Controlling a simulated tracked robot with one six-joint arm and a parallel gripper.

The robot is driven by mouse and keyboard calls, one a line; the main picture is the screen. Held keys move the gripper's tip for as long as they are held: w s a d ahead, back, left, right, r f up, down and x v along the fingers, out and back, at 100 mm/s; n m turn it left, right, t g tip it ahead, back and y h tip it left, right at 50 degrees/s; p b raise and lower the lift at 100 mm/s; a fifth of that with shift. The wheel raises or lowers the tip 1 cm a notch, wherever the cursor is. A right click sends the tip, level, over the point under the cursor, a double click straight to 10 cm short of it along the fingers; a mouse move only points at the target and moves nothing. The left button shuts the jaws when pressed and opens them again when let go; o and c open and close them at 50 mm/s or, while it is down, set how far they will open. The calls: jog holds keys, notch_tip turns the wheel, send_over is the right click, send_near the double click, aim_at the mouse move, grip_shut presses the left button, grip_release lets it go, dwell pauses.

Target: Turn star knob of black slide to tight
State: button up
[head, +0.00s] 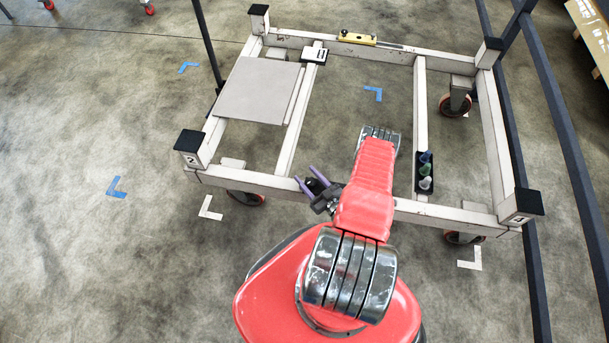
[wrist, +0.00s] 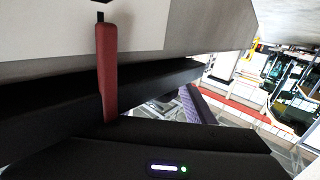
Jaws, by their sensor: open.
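My gripper (head: 317,186) is open, with two purple fingers over the trolley's front rail. A small dark part shows between the fingers, but I cannot tell whether it is gripper or something on the rail. A purple finger (wrist: 194,104) also shows in the wrist view. A black bar (wrist: 60,108) crosses that view below a pale beam (wrist: 200,30). A red upright piece (wrist: 107,75) stands in front of both; I cannot tell what it is. I cannot make out a star knob or identify the black slide in either view.
The pale trolley frame (head: 493,125) has black corner caps. It carries a grey panel (head: 258,90), a yellow piece with a dark knob (head: 357,39) on the back rail, a small black-and-white box (head: 314,54) and a black tray of bottles (head: 423,187). Dark posts stand right.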

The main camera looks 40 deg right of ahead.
jog(key=shift+w, duration=0.8)
jog(key=shift+c, duration=0.7)
jog(key=c, duration=0.9)
jog(key=shift+a, duration=0.15)
